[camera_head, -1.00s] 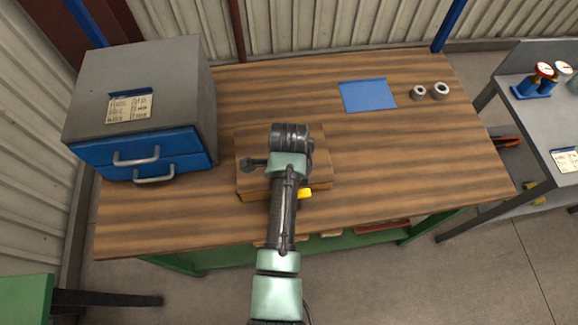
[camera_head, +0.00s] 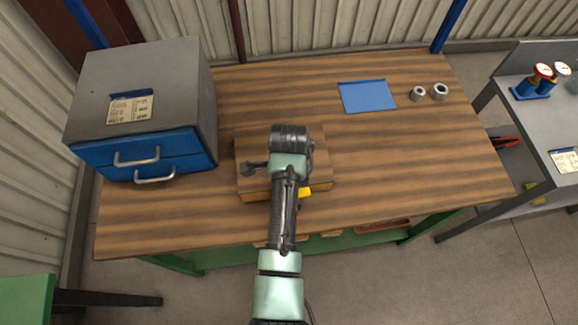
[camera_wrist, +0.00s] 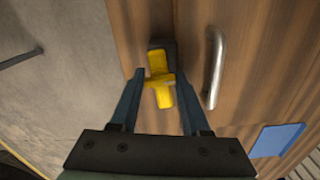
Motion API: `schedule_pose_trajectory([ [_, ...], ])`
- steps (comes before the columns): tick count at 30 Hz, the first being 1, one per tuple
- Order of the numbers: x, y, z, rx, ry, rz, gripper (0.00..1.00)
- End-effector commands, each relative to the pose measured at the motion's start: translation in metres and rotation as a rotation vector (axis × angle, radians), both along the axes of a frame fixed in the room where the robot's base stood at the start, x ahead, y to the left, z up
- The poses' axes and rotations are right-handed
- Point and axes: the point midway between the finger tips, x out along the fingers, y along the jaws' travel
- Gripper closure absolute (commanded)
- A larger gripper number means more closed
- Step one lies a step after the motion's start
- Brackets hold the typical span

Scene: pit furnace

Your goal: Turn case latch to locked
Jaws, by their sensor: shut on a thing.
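The wooden case (camera_head: 320,176) lies on the workbench, partly hidden under my arm. Its yellow latch (camera_wrist: 159,80) sits on a dark mount on the case front in the wrist view. A bit of the yellow latch (camera_head: 304,192) also shows beside my arm in the head view. My gripper (camera_wrist: 157,78) has its fingers on either side of the latch, shut on it. The latch lies nearly lengthwise between the fingers, slightly tilted. A metal bar handle (camera_wrist: 215,70) is just right of the latch. In the head view my fingers are hidden by the arm.
A grey cabinet (camera_head: 160,70) with blue drawers stands at the left of the workbench (camera_head: 400,180). A blue mat (camera_head: 367,96) and two metal rings (camera_head: 440,91) lie at the back right. The bench right of the case is clear.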

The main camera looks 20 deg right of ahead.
Motion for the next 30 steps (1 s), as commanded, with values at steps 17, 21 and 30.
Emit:
schedule_pose_trajectory([
  [17, 0.0025, -0.0009, 0.0042, -0.003, -0.006, 0.491, 1.0],
  [21, 0.0026, -0.0006, 0.004, -0.004, -0.005, 0.624, 1.0],
  [30, 0.0037, 0.0, 0.0042, -0.004, -0.008, 0.909, 1.0],
])
